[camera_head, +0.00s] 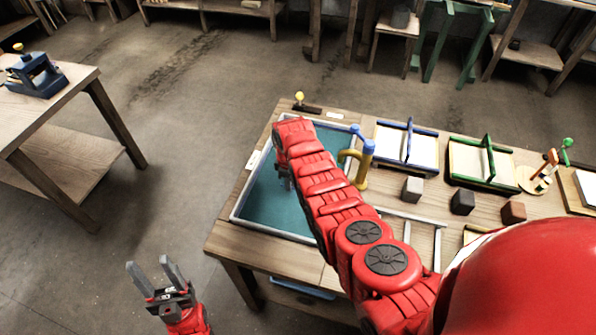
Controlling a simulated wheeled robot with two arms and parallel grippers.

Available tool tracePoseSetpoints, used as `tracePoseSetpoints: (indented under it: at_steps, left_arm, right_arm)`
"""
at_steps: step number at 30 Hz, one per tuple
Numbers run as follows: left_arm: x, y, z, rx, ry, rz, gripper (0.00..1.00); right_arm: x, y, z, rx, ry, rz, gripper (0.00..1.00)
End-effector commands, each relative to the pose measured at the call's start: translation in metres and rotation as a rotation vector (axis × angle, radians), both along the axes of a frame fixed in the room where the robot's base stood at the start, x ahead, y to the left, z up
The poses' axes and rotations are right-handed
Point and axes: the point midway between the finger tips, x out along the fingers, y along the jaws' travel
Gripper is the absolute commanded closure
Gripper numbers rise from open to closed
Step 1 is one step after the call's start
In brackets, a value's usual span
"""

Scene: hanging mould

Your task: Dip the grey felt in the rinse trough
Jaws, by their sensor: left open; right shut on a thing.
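The rinse trough (262,207) is a pale-rimmed rectangular basin of blue-green water on the left end of the wooden table. My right arm reaches across it from the lower right. My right gripper (287,183) points down over the water, mostly hidden behind its own wrist. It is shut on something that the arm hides. I cannot make out the grey felt for certain. My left gripper (151,264) is open and empty over the floor, left of the table.
A yellow post with a blue top (361,165) stands at the trough's right edge. Further right are a grey block (412,189), a black block (462,202), a brown block (513,212), a blue-framed mould (407,147) and a green-framed mould (483,163). Another table (75,90) stands at left.

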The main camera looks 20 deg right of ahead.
Motion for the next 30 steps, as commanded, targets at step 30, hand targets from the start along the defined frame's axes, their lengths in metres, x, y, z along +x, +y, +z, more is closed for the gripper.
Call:
tracePoseSetpoints:
  at_steps: [30]
  left_arm:
    - [0.000, 0.000, 0.042, 0.000, 0.000, 0.000, 0.50]
  right_arm:
    - [-0.025, 0.017, 0.001, 0.000, 0.000, 0.001, 1.00]
